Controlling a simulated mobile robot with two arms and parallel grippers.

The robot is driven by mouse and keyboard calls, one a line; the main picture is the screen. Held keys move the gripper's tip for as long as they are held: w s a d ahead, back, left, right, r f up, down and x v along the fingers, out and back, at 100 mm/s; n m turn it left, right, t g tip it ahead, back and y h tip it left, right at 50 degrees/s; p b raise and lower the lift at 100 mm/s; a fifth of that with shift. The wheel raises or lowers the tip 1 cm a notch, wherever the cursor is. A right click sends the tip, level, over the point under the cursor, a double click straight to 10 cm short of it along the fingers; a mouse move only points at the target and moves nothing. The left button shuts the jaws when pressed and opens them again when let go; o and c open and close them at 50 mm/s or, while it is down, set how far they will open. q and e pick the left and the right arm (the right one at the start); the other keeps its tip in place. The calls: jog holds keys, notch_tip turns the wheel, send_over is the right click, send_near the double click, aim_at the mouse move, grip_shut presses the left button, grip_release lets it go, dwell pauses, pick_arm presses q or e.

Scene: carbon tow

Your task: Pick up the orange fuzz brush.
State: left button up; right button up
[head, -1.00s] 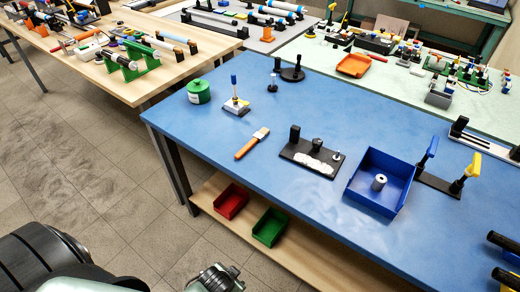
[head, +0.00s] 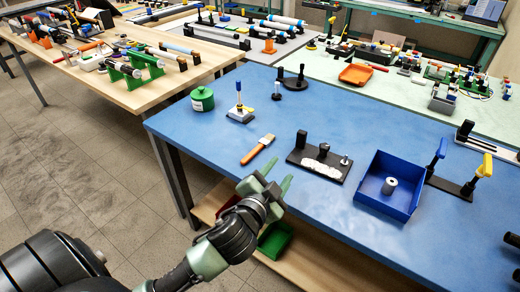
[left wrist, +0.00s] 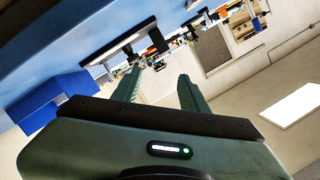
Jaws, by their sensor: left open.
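The fuzz brush (head: 258,149) has an orange handle and a pale bristle head. It lies flat on the blue table (head: 320,108) near its front left edge, handle toward the front. My left gripper (head: 279,181) is in front of the table edge, a little below and right of the brush in the head view, apart from it. Its two green fingers are spread and empty; they also show in the left wrist view (left wrist: 168,88). The brush cannot be made out in the left wrist view. My right gripper is not in view.
Around the brush are a green canister (head: 202,99), a small stand with a blue-topped tool (head: 240,113), a black plate with posts (head: 318,160) and a blue bin (head: 386,190). A shelf (head: 330,262) below holds a green bin (head: 276,240). The table near the brush is clear.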

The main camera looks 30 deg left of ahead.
pick_arm(q)
jog(key=w+d+r+m+t+h, duration=0.4)
jog(key=d+r+m+h, duration=0.15)
jog(key=r, duration=0.35)
jog(key=w+d+r+m+g+h, duration=0.1)
jog(key=d+r+m+h, duration=0.2)
jog(key=m, duration=0.4)
jog(key=d+r+m+g+h, duration=0.1)
jog(key=d+m+g+h, duration=0.1)
jog(key=d+m+h, duration=0.3)
jog(key=m+g+y, duration=1.2)
send_near(253, 151)
jog(key=shift+w+a+f, duration=0.2)
jog(key=shift+w+a, duration=0.05)
jog(key=shift+a, duration=0.2)
jog(key=x, duration=0.2)
jog(key=p+x, duration=0.1)
jog(key=x, duration=0.1)
jog(key=d+x, duration=0.1)
jog(key=x, duration=0.1)
jog(key=shift+s+f, duration=0.1)
jog(key=shift+f, duration=0.1)
jog(key=shift+w+f+m, duration=0.25)
jog(key=shift+f, duration=0.35)
